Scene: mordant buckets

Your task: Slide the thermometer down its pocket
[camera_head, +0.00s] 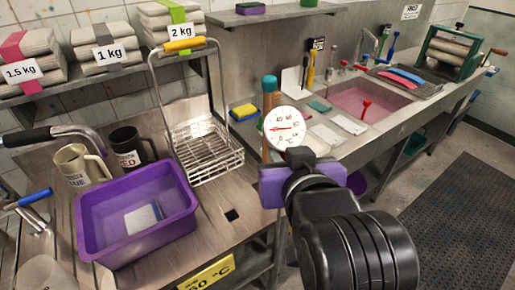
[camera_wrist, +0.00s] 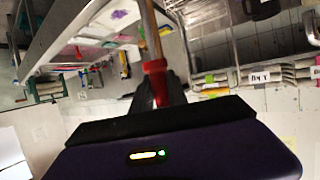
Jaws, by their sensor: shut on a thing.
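The thermometer (camera_head: 284,127) shows its round white dial, marked °C with a red needle, to the camera just above my gripper in the head view. My gripper, with a purple body, is shut on it, and its fingers are mostly hidden behind the body and wrist in that view. In the wrist view a red collar (camera_wrist: 155,72) sits between the dark fingertips (camera_wrist: 160,92), with a thin brownish rod running from it to the picture's top edge. I cannot make out the pocket or the thermometer's lower tip.
A purple tub (camera_head: 110,235) stands on the left bench, near two mugs (camera_head: 75,168). A wire basket (camera_head: 207,150) with a yellow handle stands behind my gripper to the left. A pink-filled sink (camera_head: 365,100) lies right.

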